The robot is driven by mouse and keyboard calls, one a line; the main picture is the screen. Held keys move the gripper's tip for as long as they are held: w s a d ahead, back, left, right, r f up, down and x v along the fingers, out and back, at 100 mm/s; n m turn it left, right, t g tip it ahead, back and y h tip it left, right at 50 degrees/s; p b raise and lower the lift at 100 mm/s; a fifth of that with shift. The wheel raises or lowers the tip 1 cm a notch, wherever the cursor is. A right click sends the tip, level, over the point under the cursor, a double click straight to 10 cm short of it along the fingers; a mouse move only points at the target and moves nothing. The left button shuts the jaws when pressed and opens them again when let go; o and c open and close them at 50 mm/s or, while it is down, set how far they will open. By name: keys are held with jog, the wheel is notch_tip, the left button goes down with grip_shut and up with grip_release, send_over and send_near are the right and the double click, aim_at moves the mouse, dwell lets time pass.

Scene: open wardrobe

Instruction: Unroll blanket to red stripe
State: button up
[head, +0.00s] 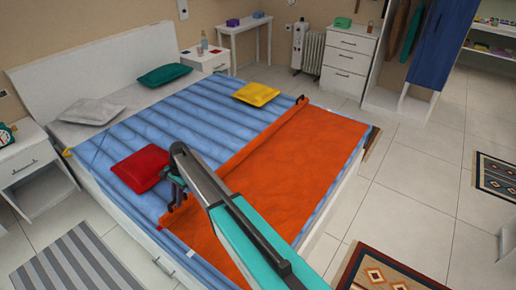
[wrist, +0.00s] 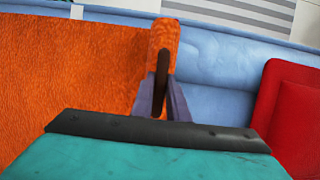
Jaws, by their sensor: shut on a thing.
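The orange blanket (head: 285,165) lies spread over the foot half of the bed. Its rolled edge runs slantwise across the bed, from near the front side to a dark end piece (head: 303,99) at the far side. My gripper (head: 174,190) is at the near end of this roll, beside the red pillow. In the wrist view my gripper (wrist: 165,98) is shut on a dark piece at the end of the blanket's roll (wrist: 165,42). My arm hides part of the blanket in the head view.
A red pillow (head: 140,168) lies close to my gripper and also shows in the wrist view (wrist: 295,115). A yellow pillow (head: 256,94) lies near the far roll end. The blue quilted cover (head: 165,118) is clear between them. A white nightstand (head: 30,165) stands left.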

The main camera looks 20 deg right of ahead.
jog(key=shift+w+a, duration=0.35)
jog(key=shift+w, duration=0.25)
jog(key=o, duration=1.1)
jog(key=p+v, duration=0.3)
jog(key=v, duration=0.5)
jog(key=shift+s, duration=0.25)
dwell(0.5)
